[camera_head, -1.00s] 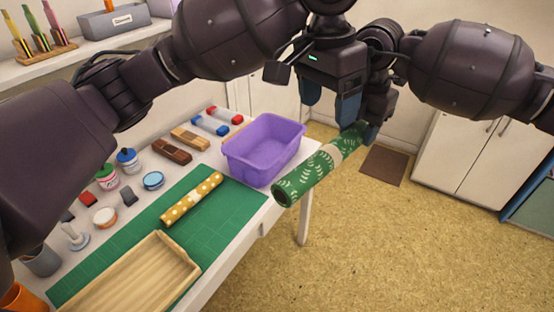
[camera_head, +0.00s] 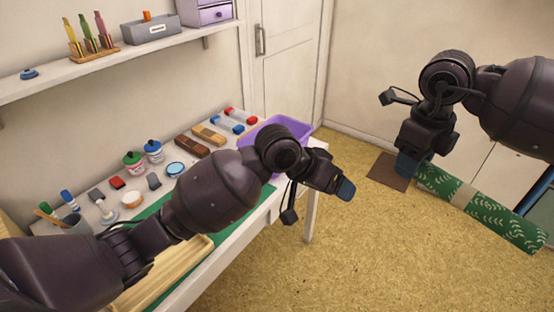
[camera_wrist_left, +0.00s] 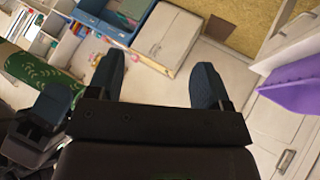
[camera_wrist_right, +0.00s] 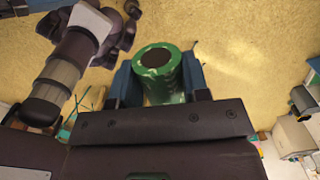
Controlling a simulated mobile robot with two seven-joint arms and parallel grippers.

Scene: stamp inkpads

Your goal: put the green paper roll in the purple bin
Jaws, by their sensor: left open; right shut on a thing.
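The green paper roll (camera_head: 490,208) has a pale leaf pattern and a cream band. My right gripper (camera_head: 407,166) is shut on its left end, and the roll extends to the right over the floor. The right wrist view shows the roll's round end (camera_wrist_right: 163,75) between the fingers. The purple bin (camera_head: 296,128) stands at the table's far right corner, partly hidden by my left arm. My left gripper (camera_head: 345,189) is open and empty, in front of the bin's right side and apart from the roll. The left wrist view shows a bin edge (camera_wrist_left: 290,90) at right.
The table holds several stamps, ink jars and erasers, a wooden tray (camera_head: 150,283) and a green mat (camera_head: 262,196). A shelf (camera_head: 110,68) runs along the wall above. Open floor (camera_head: 370,250) lies between the table and the roll.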

